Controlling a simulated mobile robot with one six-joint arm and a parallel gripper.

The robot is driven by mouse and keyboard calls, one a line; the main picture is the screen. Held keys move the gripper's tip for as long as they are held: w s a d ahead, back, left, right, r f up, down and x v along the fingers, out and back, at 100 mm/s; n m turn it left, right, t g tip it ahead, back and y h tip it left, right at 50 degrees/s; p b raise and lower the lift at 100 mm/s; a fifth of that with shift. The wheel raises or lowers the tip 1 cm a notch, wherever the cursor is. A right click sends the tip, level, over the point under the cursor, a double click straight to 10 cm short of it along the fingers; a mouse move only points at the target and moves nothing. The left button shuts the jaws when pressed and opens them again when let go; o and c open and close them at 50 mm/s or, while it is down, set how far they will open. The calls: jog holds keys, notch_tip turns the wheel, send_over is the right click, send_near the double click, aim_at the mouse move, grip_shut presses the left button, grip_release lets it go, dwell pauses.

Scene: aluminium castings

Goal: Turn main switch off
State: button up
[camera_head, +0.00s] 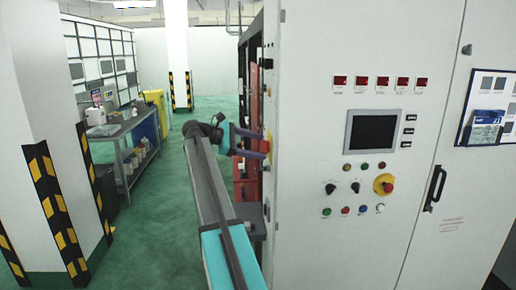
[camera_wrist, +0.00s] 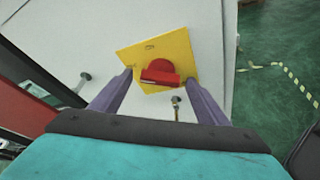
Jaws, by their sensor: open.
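The main switch is a red rotary handle (camera_wrist: 160,73) on a square yellow plate (camera_wrist: 150,50), mounted on a white cabinet side. In the wrist view the handle's bar lies roughly across the picture. My gripper (camera_wrist: 160,80) is open, with one purple finger on each side of the handle. The fingertips overlap the lower part of the plate in the picture; I cannot tell whether they touch it. In the head view my gripper (camera_head: 265,146) reaches the cabinet's narrow left side, where the handle is mostly hidden.
The cabinet front carries a dark screen (camera_head: 373,131), several buttons, and another red knob on yellow (camera_head: 384,184). A black door handle (camera_head: 434,188) is at right. Below the plate a small key-like fitting (camera_wrist: 176,104) sticks out. A workbench (camera_head: 125,130) stands left; green floor between is clear.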

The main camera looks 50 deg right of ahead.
jog(key=b+v, duration=0.4)
jog(key=v, duration=0.9)
jog(key=shift+f, duration=0.1)
